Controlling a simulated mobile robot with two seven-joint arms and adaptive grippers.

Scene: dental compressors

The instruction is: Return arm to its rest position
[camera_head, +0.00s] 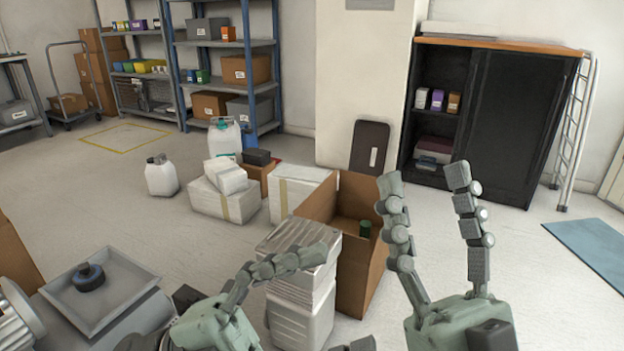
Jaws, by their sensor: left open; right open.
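My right gripper (425,182) is at the lower right. Its two grey-green jointed fingers point up and stand well apart, with nothing between them. My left gripper (278,268) is at the lower middle. One jointed finger reaches right across the front of a wrapped white stack (300,310); whether it touches the stack cannot be told. Its other finger is not clearly seen. No object shows in either gripper.
An open cardboard box (362,270) with a green item (365,229) inside stands behind and between the grippers. A grey machine (105,290) is at the lower left. White packages (225,198), a black cabinet (500,120) and shelving (225,80) stand further back.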

